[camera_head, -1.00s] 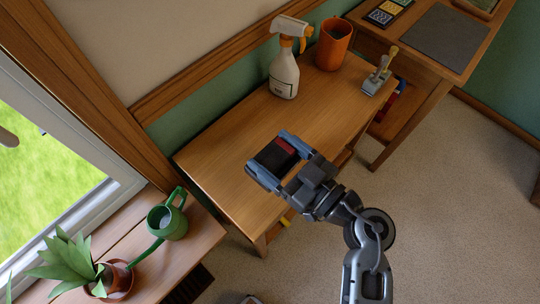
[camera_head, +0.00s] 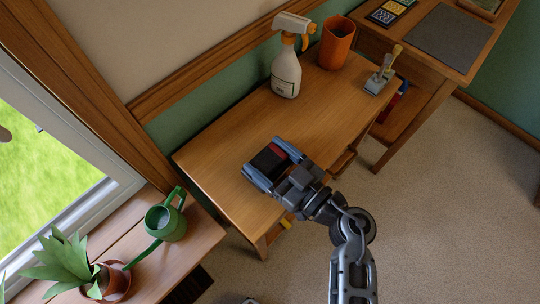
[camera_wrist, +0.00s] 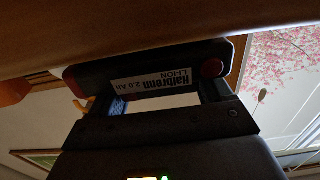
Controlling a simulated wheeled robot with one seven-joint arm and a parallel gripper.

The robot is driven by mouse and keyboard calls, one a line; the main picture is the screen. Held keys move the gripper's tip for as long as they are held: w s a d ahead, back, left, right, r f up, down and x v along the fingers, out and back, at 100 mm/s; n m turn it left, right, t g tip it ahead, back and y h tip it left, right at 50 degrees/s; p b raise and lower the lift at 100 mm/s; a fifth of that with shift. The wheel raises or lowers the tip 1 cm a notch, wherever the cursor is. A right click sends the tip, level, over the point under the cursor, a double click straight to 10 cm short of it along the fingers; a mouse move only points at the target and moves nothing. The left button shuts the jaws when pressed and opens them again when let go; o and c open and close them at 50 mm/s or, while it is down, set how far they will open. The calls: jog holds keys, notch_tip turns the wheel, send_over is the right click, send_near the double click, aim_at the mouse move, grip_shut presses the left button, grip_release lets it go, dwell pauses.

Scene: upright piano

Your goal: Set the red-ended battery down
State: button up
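The black battery with a red end (camera_head: 267,160) is between the fingers of my gripper (camera_head: 263,164), over the left half of the wooden table (camera_head: 215,170). In the wrist view the battery (camera_wrist: 165,68) shows a white label reading "Halbrenn Li-Ion 2.0 Ah" and a red patch near its right end. My gripper is shut on it. The brown table surface (camera_wrist: 150,30) lies right beside the battery in that view. I cannot tell whether the battery touches it or hangs just above.
A spray bottle (camera_head: 286,72), an orange pitcher (camera_head: 336,44) and a small metal tool with a yellowish handle (camera_head: 383,72) stand along the table's far right part. A green watering can (camera_head: 166,221) and potted plant (camera_head: 65,262) are at lower left. The tabletop around the gripper is clear.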

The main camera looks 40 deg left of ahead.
jog(key=o, duration=0.4)
jog(key=shift+r, duration=0.15)
jog(key=shift+s+d, duration=0.15)
jog(key=shift+d, duration=1.85)
jog(key=shift+s+d, duration=0.2)
jog(key=shift+d, duration=1.8)
jog(key=shift+s+d, duration=0.15)
jog(key=shift+d, duration=1.85)
